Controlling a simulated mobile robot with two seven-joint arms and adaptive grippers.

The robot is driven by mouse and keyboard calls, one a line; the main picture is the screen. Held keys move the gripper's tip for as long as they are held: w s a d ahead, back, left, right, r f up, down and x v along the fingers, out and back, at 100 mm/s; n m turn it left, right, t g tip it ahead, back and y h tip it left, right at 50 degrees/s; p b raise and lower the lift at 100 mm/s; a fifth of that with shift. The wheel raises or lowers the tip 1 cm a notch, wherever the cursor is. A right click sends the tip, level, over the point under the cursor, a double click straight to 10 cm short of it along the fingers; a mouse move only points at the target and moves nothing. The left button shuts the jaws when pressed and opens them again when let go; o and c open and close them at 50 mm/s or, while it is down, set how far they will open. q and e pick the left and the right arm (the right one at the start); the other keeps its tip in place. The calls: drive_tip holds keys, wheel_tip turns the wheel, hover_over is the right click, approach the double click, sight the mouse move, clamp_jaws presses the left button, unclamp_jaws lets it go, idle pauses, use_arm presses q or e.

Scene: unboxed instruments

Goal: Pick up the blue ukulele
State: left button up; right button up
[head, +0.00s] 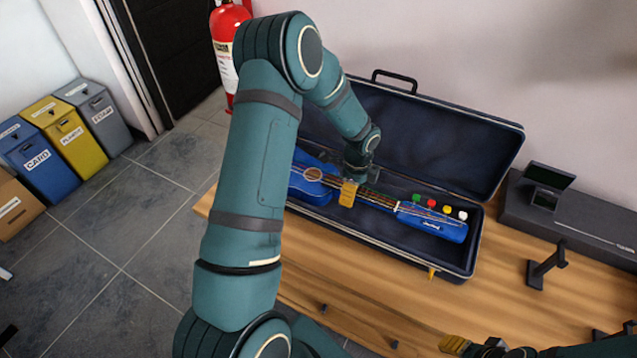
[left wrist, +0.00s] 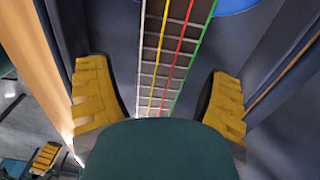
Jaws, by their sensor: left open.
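The blue ukulele (head: 312,188) lies in the open case (head: 410,255), body to the left and blue headstock (head: 432,222) to the right. My left gripper (head: 357,184) is over its neck. In the left wrist view the fretted neck (left wrist: 165,75), with coloured strings, runs between the two spread yellow fingertips of the left gripper (left wrist: 158,100), apart from both. Part of the ukulele's body is hidden behind my left arm. My right gripper (head: 462,345) shows only partly at the bottom edge, over the table, away from the ukulele.
The case lid stands open at the back, near the wall. Coloured knobs (head: 447,210) sit beside the headstock. A black stand (head: 546,265) and a long dark device (head: 575,225) are to the right.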

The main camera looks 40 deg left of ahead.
use_arm(q)
drive_tip(key=shift+f, duration=0.4)
drive_tip(key=shift+r, duration=0.1)
drive_tip(key=c, duration=1.3)
